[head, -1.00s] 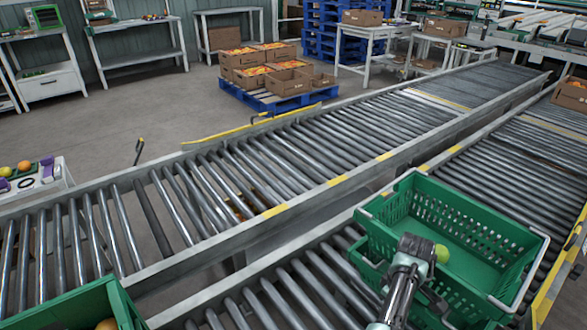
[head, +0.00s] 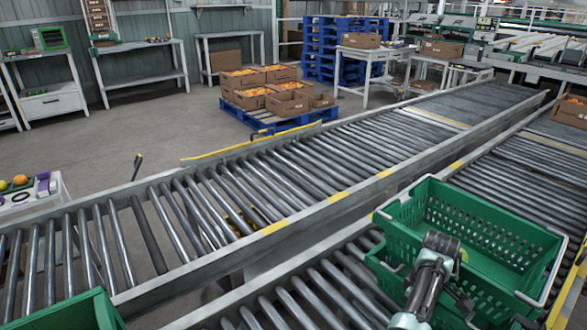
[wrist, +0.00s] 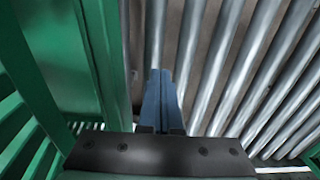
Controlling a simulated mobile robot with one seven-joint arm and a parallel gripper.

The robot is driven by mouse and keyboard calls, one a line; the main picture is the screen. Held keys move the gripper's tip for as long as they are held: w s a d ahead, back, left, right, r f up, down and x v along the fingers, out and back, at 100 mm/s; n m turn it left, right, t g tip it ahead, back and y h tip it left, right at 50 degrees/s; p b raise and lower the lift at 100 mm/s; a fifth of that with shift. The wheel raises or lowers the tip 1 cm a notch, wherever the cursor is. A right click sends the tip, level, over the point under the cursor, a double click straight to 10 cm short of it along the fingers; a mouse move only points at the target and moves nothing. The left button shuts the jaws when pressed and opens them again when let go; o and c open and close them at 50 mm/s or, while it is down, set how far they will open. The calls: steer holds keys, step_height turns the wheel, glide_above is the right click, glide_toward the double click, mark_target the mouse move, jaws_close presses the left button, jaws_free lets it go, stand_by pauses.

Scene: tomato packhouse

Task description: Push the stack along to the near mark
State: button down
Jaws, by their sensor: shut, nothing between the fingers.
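The stack is green slatted crates (head: 395,237) on the near roller conveyor, at the lower right of the head view. Its open top shows a bare floor. A yellow-green fruit shows beside my arm, partly hidden by it. In the wrist view a green crate wall (wrist: 62,60) stands upright just left of my gripper (wrist: 160,82). The gripper is shut and empty, pointing down over the rollers. Whether it touches the wall I cannot tell. In the head view my arm hides the fingers. A yellow band (head: 550,141) crosses the near conveyor beyond the stack; which mark is meant is unclear.
Another green crate (head: 70,312) stands at the lower left. A second roller conveyor (head: 290,175) runs alongside, with a yellow-marked rail between. A brown carton (head: 571,111) sits farther up the near conveyor. Rollers (head: 335,285) left of the stack are clear.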

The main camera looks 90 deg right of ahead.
steer(key=shift+s+d+f+b, duration=0.1)
steer(key=shift+s+d+b, duration=1.05)
steer(key=shift+b, duration=0.5)
steer(key=shift+s+d+f+b, duration=0.1)
steer(key=shift+s+d+b, duration=0.8)
steer(key=shift+s+b, duration=0.55)
steer(key=shift+s+d+r+b, duration=0.2)
steer(key=shift+d+b, duration=0.1)
steer(key=shift+b, duration=0.3)
steer(key=shift+d, duration=0.1)
